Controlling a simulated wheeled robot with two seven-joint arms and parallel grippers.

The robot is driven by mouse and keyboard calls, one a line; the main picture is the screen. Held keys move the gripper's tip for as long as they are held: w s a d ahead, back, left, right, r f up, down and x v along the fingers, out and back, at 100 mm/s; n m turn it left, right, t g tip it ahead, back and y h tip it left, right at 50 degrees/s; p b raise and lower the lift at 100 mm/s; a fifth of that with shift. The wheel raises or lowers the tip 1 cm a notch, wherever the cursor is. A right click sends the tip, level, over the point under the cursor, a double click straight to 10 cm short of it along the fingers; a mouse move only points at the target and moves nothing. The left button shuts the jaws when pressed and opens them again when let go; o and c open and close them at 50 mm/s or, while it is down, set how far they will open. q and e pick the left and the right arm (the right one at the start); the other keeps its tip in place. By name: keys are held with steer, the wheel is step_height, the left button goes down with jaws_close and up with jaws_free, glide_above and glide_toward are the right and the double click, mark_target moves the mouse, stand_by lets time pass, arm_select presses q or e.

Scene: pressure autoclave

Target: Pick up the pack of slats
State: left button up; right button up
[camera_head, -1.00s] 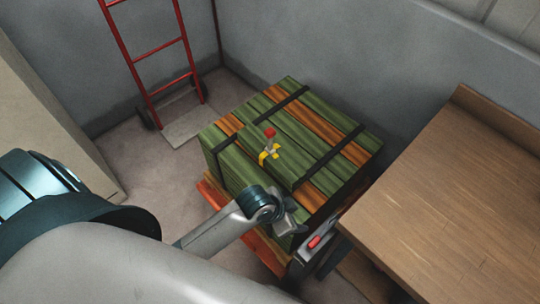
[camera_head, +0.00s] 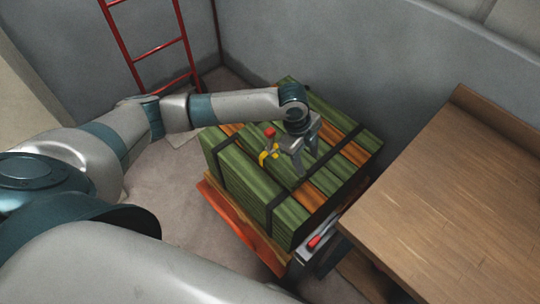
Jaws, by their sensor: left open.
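The pack of slats (camera_head: 240,180) is a stack of green and orange wooden slats bound with black straps. It sits on an orange-red base (camera_head: 240,222) in the middle of the view. A small item with a red knob and yellow parts (camera_head: 267,150) stands on top of the pack. My left gripper (camera_head: 307,165) is open and empty, with its fingers pointing down over the top of the pack, just right of the red and yellow item. I cannot tell whether the fingertips touch the slats. My right gripper is not in view.
A brown wooden table (camera_head: 460,200) stands close on the right. A grey part with a red piece (camera_head: 315,243) is between the pack and the table. A red hand truck (camera_head: 150,50) leans at the back left. Grey walls close off the back. Floor is free left of the pack.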

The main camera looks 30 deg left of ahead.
mark_target(270, 142)
arm_select(q)
steer(key=w+a+r+m+y, duration=0.1)
steer(key=w+a+r, duration=0.1)
steer(key=a+r, duration=0.2)
steer(key=w+a+r+g+y, duration=0.1)
steer(key=w+a+r, duration=0.2)
steer(key=a, duration=0.8)
step_height(270, 142, up, 2)
steer(key=shift+a+r+m+y, duration=0.15)
steer(key=shift+r+m+y, duration=0.15)
steer(key=shift+m, duration=0.1)
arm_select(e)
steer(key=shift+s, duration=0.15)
arm_select(q)
steer(key=shift+f, duration=0.15)
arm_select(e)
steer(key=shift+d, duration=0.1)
